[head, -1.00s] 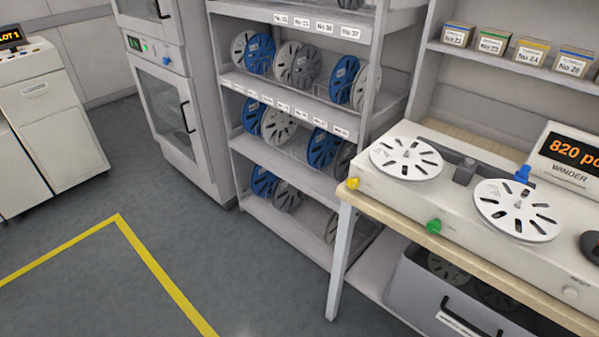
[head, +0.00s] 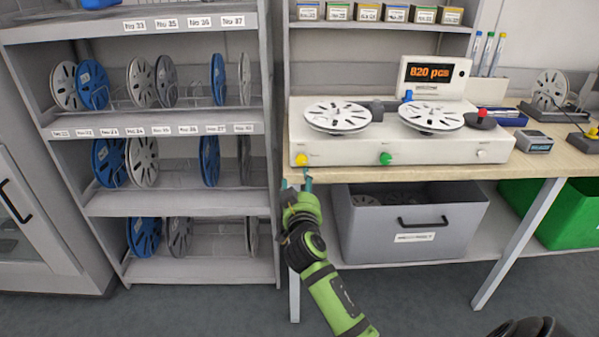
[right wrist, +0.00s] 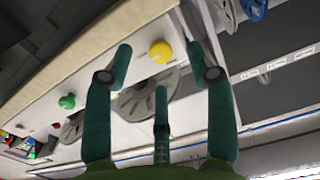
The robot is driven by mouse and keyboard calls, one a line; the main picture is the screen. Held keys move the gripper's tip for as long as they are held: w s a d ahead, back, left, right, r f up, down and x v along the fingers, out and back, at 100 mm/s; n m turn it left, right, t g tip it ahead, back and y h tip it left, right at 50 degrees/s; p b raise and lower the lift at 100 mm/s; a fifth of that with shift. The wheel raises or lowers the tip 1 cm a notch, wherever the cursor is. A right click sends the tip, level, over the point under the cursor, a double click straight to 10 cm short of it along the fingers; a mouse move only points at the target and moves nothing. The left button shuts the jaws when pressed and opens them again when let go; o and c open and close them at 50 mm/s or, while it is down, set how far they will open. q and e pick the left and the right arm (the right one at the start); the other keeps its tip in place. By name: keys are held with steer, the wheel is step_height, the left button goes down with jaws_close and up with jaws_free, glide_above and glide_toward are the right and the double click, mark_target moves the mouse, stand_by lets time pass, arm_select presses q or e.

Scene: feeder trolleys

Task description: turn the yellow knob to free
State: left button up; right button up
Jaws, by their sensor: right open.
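The yellow knob (head: 301,159) sits at the left end of the front face of the cream winder (head: 440,151). In the right wrist view the yellow knob (right wrist: 160,51) shows between my spread fingertips, apart from them. My right gripper (head: 297,184) is open and empty, just below the knob by the bench's front left corner. Its teal fingers also show in the right wrist view (right wrist: 159,50). Which mark the knob points to is too small to read. My left gripper is out of view.
A green knob (head: 385,158) and a white button (head: 481,154) are on the same front face. Two reels lie on top. A grey bin (head: 410,225) stands under the wooden bench (head: 420,174). A reel rack (head: 190,202) stands close on the left.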

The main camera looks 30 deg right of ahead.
mark_target(302, 161)
steer(key=shift+m+h, duration=0.3)
steer(key=shift+h, duration=0.1)
steer(key=w+d, duration=0.1)
steer(key=w+d+r, duration=0.1)
steer(key=w, duration=0.1)
steer(key=w+d+r, duration=0.1)
steer(key=d, duration=0.1)
steer(key=shift+w+r+p, duration=0.1)
steer(key=shift+w+p, duration=0.2)
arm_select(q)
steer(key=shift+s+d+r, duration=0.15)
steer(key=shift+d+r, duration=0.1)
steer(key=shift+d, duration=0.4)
arm_select(e)
steer(key=shift+w+d, duration=0.3)
steer(key=shift+w, duration=0.3)
